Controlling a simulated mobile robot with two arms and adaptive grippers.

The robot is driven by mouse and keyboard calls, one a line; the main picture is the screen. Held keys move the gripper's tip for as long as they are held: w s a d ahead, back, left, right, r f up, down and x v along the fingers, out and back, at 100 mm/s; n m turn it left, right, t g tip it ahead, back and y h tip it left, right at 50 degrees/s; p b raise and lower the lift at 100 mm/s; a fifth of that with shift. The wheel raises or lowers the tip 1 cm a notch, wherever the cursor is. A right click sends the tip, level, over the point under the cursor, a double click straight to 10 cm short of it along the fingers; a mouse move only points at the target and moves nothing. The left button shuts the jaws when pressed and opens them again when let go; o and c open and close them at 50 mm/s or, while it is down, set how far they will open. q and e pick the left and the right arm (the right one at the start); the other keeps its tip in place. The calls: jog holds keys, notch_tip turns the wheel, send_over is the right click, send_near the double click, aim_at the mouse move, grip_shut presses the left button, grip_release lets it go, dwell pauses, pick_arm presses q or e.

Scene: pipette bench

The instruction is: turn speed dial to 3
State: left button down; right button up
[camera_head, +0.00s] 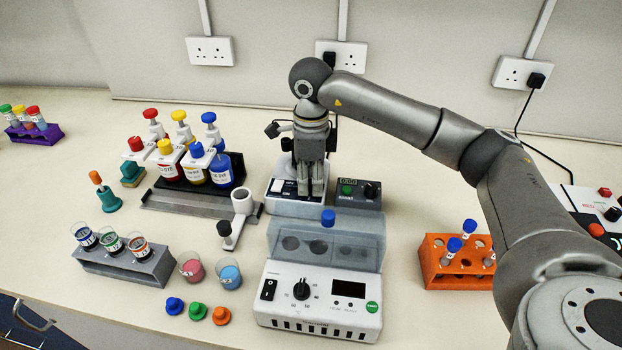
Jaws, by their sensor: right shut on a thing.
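My right gripper (308,190) points straight down at the front of a small white and grey device (297,207) at the back middle of the bench. Its fingers are shut on a small knob there, apparently the speed dial. The fingers hide the dial, so its pointer and setting cannot be read. My left gripper is not in view.
A grey box (357,195) with a green button and black knob stands right of the device. A heater block (318,310) with its own dial stands in front.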

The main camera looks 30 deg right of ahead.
jog(key=shift+r, duration=0.1)
jog(key=o, duration=1.1)
jog(key=shift+c, duration=0.2)
